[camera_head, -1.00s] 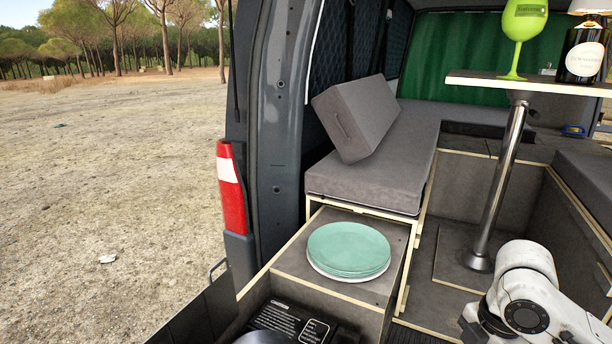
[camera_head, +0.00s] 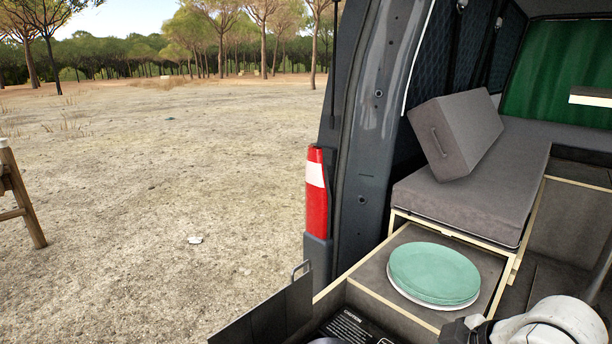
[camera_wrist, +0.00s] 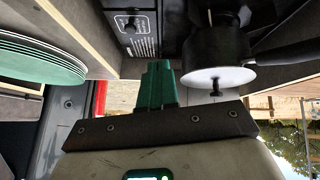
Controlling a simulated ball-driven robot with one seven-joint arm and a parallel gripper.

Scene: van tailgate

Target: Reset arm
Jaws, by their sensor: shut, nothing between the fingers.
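My gripper (camera_wrist: 160,84) shows in the wrist view with its green fingers together and empty. In the head view part of my white arm shows at the lower right corner, but I cannot make out the fingers there. A stack of green plates (camera_head: 434,272) sits on the grey drawer top in the van. The plates also show at the left edge of the wrist view (camera_wrist: 35,52), apart from the fingers. A dark pot (camera_wrist: 216,48) with a pale round face is close to the right of the fingers in the wrist view.
A grey cushion (camera_head: 455,130) leans on the bench (camera_head: 470,196) beyond the plates. The van's door pillar with a red and white tail light (camera_head: 316,192) stands left of them. A wooden leg frame (camera_head: 20,196) is at the far left. Open sandy ground lies between.

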